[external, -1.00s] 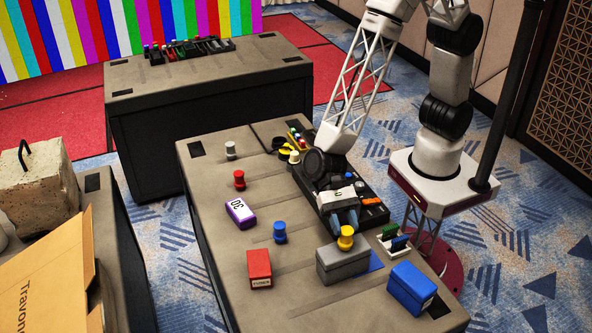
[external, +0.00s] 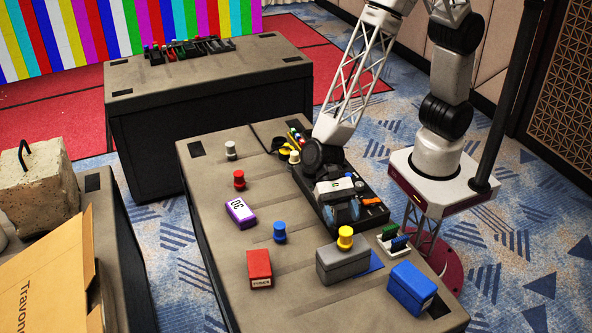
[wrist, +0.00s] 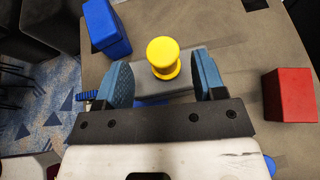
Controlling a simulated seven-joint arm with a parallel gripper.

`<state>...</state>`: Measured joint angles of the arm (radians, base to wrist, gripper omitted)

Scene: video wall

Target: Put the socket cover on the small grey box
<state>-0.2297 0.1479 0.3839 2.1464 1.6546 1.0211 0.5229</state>
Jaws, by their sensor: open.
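A grey box (external: 340,265) sits on the near part of the table. A yellow knob-shaped piece (external: 345,238) stands upright on its top. I cannot tell for sure which thing is the socket cover. My gripper (external: 345,213) is over the black tray, behind the grey box, apart from it. In the wrist view my gripper (wrist: 163,82) is open, with its blue fingers spread and nothing held. The yellow piece (wrist: 163,57) and part of the grey box (wrist: 150,89) show beyond and between the fingers; the fingers hide some of the box.
A blue box (external: 411,288) stands right of the grey box, a red box (external: 259,268) left. The black tray (external: 376,216) lies under my gripper.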

